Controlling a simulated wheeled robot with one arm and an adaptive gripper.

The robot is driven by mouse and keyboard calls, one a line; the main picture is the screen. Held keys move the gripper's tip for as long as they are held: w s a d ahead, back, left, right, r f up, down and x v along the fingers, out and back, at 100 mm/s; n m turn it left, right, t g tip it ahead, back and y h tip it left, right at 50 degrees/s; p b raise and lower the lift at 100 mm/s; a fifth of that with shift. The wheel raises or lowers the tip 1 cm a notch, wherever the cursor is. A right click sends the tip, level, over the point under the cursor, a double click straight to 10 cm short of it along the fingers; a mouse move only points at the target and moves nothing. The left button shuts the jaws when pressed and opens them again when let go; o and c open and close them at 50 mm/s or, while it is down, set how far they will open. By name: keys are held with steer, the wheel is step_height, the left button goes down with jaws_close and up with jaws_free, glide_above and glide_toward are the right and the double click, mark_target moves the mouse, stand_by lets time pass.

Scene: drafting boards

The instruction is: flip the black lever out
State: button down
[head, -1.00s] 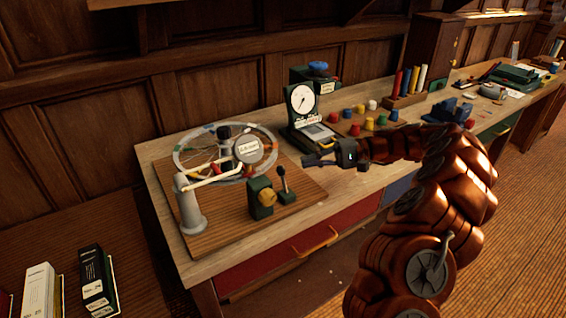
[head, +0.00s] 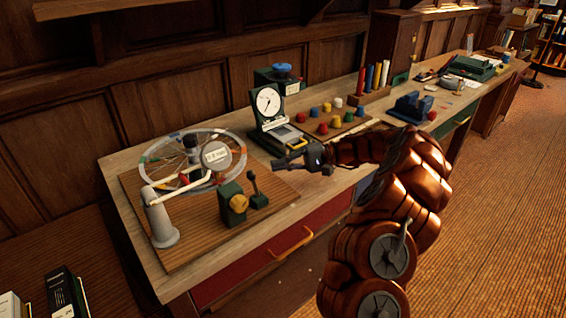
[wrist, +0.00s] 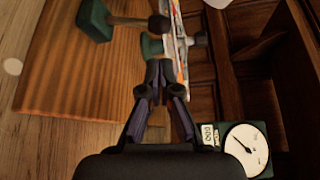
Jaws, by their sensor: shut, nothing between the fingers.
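A spoked wheel (head: 165,150) and a grey post (head: 161,222) share the board (head: 212,236). A dial instrument (head: 267,102) stands behind my gripper. The bench's front edge is clear.

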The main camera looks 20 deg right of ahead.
mark_target(255, 185)
steer(key=p+x, duration=0.1)
steer(key=x, duration=0.6)
